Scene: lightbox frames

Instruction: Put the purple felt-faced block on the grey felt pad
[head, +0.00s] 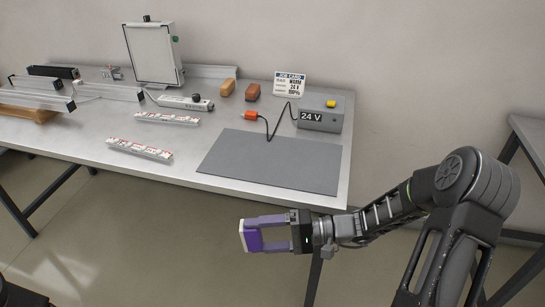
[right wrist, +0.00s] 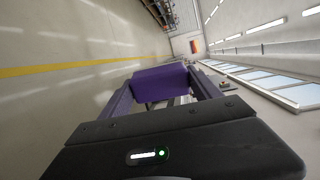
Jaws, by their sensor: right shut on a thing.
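The purple felt-faced block (head: 254,241) is held in my right gripper (head: 263,236), whose two fingers are shut on it. A pale face of the block points left in the head view. The block and gripper are in front of the table's front edge, over the floor in the picture. In the right wrist view the purple block (right wrist: 161,84) sits between the fingers. The grey felt pad (head: 270,163) lies flat and bare on the table's right part, up and behind the gripper in the head view. My left gripper does not show.
A 24 V box (head: 321,119) with a cable to an orange plug (head: 250,115) stands behind the pad. An orange block (head: 228,87), a brown block (head: 252,92) and a job card (head: 290,83) are at the back. Two labelled strips (head: 140,150) (head: 167,119) lie left of the pad.

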